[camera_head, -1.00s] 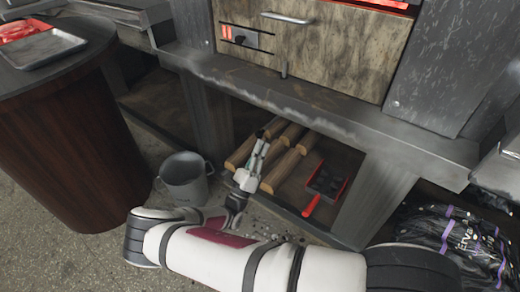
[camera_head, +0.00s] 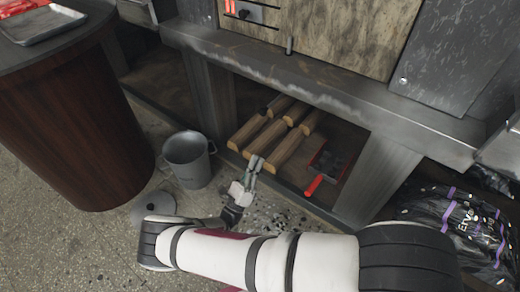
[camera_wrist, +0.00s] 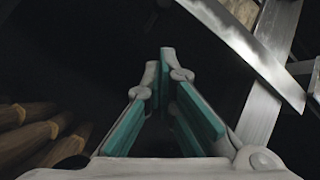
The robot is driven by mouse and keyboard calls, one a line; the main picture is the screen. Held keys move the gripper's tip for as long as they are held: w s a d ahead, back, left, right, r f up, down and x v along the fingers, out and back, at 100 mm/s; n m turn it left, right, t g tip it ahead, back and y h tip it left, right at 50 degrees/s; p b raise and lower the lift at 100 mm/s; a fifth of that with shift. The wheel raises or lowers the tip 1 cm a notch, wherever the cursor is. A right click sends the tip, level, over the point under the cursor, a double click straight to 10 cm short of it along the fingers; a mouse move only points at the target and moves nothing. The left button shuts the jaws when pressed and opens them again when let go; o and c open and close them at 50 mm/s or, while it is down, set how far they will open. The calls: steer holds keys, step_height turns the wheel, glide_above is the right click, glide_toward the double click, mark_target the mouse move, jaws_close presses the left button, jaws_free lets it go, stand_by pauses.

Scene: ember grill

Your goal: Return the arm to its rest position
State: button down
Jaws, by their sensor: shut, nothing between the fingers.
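My gripper (camera_head: 253,166) is shut and empty, just in front of the log ends under the grill in the head view. Its closed fingers also show in the wrist view (camera_wrist: 166,75), with green inner pads. My white arm spans the lower part of the head view. The logs (camera_head: 270,135) lie stacked on the low shelf beneath the grill. They also show at the left of the wrist view (camera_wrist: 30,135). In the head view the fingertips overlap a log end, and I cannot tell whether they touch it.
A grey metal bucket (camera_head: 187,163) stands left of my gripper, with a round grey lid (camera_head: 150,205) on the floor nearby. A red-handled dustpan (camera_head: 325,165) lies right of the logs. A black bag (camera_head: 450,225) sits at the right. A round brown table (camera_head: 70,140) stands at the left.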

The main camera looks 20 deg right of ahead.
steer(key=shift+s+a+f, duration=0.25)
steer(key=shift+a, duration=0.05)
stand_by(0.4)
steer(key=s+d+r+m+g+y, duration=0.3)
steer(key=s+r+m+g, duration=0.1)
steer(key=r+m+g, duration=0.45)
steer(key=s+d+r+m+g+y, duration=0.35)
steer(key=r+m+g, duration=0.35)
steer(key=r, duration=0.3)
steer(key=s+d+r+m+g+y, duration=0.2)
steer(key=s+r+m+g, duration=0.2)
steer(key=r+m+g, duration=0.45)
steer(key=s+a+r+m+t+y, duration=0.2)
steer(key=s+r+m+t+y, duration=0.25)
steer(key=s, duration=0.75)
steer(key=s+a+r+m+t+y, duration=0.25)
steer(key=s+r+m+y, duration=0.35)
steer(key=s, duration=0.5)
step_height(320, 180, up, 35)
steer(key=t+p, duration=0.4)
steer(key=p, duration=2.9)
steer(key=shift+d+r+n+t+y+p, duration=0.15)
steer(key=shift+d+n+t+y+p, duration=0.2)
steer(key=shift+n+t+p, duration=0.1)
